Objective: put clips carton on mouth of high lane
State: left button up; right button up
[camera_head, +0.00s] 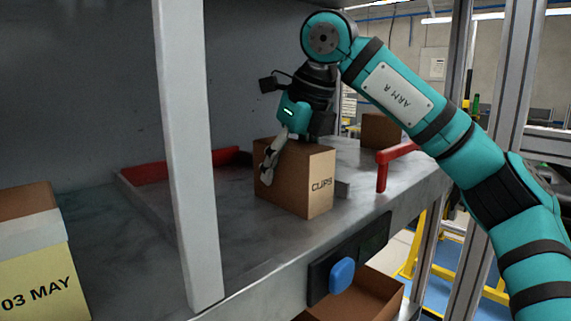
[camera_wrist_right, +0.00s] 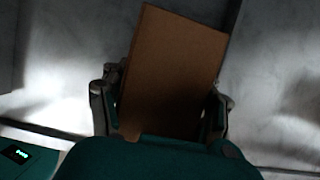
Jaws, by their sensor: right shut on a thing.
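In the right wrist view the carton (camera_wrist_right: 172,75) fills the space between the two fingers (camera_wrist_right: 160,112). A grey metal shelf (camera_head: 245,243) with a low red-edged lane (camera_head: 215,158) lies around and behind it. My left gripper is not in view.
A pale post (camera_head: 188,150) stands left of the carton. A red bracket (camera_head: 382,170) and another brown box (camera_head: 381,130) are to the right. A blue button (camera_head: 342,275) sits on the shelf front, above an open brown box (camera_head: 375,296). A box labelled "03 MAY" (camera_head: 40,265) is at left.

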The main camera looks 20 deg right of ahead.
aim_at(293, 144)
jog(key=o, duration=1.2)
jog(key=shift+c, duration=0.2)
jog(key=o, duration=0.4)
jog(key=shift+a, duration=0.1)
jog(key=shift+o, duration=0.7)
jog(key=shift+s+r, duration=0.1)
jog(key=shift+r, duration=0.15)
jog(key=b+v, duration=0.2)
jog(key=v, duration=0.2)
jog(key=shift+s+r, duration=0.15)
jog(key=shift+r, duration=0.05)
jog(key=v, duration=0.7)
jog(key=shift+r+p, duration=0.1)
jog(key=shift+p, duration=0.3)
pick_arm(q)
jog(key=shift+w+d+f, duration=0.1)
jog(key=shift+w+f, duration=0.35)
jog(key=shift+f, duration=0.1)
